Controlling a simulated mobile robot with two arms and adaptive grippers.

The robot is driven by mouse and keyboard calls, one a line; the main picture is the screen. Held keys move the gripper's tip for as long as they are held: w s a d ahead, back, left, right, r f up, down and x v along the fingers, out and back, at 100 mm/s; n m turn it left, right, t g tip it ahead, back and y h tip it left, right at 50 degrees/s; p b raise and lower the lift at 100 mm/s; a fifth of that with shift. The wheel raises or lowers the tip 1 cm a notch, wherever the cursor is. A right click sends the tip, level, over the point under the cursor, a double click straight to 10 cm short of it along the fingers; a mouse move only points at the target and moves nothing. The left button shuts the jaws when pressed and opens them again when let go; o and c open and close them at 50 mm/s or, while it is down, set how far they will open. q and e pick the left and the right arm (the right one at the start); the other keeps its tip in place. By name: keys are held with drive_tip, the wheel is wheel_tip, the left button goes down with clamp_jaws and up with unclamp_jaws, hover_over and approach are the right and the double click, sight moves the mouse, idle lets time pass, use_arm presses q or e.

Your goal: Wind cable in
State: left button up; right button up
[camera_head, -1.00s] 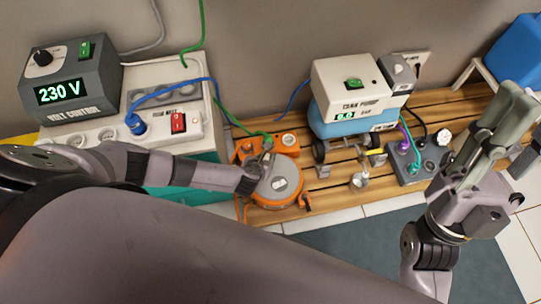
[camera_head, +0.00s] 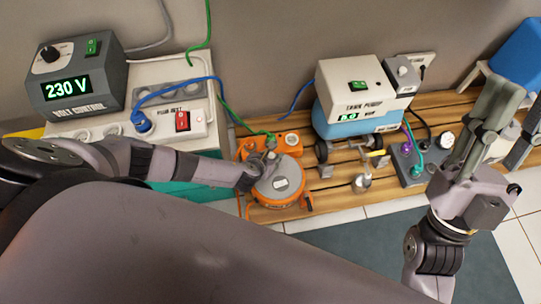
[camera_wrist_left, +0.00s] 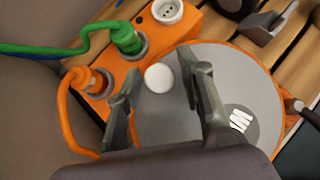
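The cable reel is an orange unit with a round grey disc (camera_head: 290,188) and a white label, on the wooden slats in the head view. In the left wrist view the grey disc (camera_wrist_left: 255,85) fills the middle and carries a white round knob (camera_wrist_left: 159,77). My left gripper (camera_wrist_left: 162,85) is over the disc with its fingers spread, one on each side of the knob; contact cannot be told. An orange cable (camera_wrist_left: 66,125) loops from a plug on the reel's socket block (camera_wrist_left: 113,65). My right gripper (camera_head: 492,115) is raised at the right, away from the reel; its finger gap is unclear.
A green plug (camera_wrist_left: 125,38) with its cable sits in the socket block. A volt control box (camera_head: 75,80) and a power strip (camera_head: 182,122) stand left. A pump box (camera_head: 352,82) and a grey control unit (camera_head: 408,165) stand right of the reel. Floor lies in front.

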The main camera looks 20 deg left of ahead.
use_arm(q)
drive_tip(key=shift+o, duration=0.3)
drive_tip(key=shift+s, duration=0.1)
drive_tip(key=v, duration=1.2)
